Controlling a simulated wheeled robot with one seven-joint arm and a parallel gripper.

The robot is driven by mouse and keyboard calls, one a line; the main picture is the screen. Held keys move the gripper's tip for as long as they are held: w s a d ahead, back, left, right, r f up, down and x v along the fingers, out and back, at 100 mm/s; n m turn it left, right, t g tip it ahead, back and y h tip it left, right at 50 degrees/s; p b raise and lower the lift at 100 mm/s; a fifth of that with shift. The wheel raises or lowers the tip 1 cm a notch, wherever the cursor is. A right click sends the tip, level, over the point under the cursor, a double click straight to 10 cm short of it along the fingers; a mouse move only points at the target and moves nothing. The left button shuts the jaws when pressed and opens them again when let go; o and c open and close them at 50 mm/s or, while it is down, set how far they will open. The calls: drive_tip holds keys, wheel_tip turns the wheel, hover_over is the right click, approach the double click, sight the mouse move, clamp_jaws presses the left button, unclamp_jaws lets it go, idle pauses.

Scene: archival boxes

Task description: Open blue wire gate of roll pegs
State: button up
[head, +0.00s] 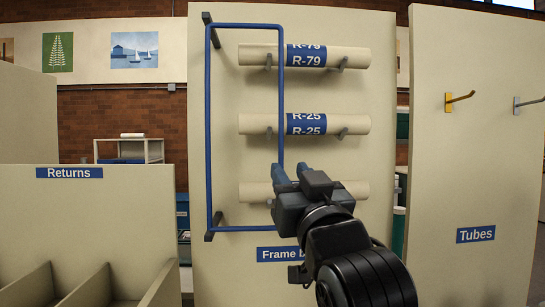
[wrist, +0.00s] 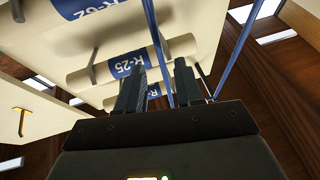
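The blue wire gate (head: 208,120) is a tall rectangular loop on the beige panel, its left side at two dark brackets. Its right upright (head: 281,120) crosses in front of the paper rolls, near their labels. The rolls rest on dark pegs: R-79 (head: 257,55) on top, R-25 (head: 257,124) in the middle, a lower one (head: 255,192) partly hidden by my gripper. My gripper (head: 286,172) is at the lower part of the right upright. In the wrist view its fingers (wrist: 158,88) are apart, and a blue wire (wrist: 154,32) shows in the gap; contact cannot be told.
A "Frame" label (head: 275,254) sits below the gate, partly covered by my arm. A low Returns divider (head: 90,215) stands at left. A Tubes panel (head: 470,150) with protruding hooks (head: 460,97) stands at right. Another blue wire (wrist: 238,50) runs right of my fingers in the wrist view.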

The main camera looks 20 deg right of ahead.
sight(282, 157)
drive_tip(key=shift+w+r, duration=0.45)
drive_tip(key=shift+r, duration=0.05)
drive_tip(key=p+x, duration=0.1)
drive_tip(key=x, duration=0.6)
clamp_jaws()
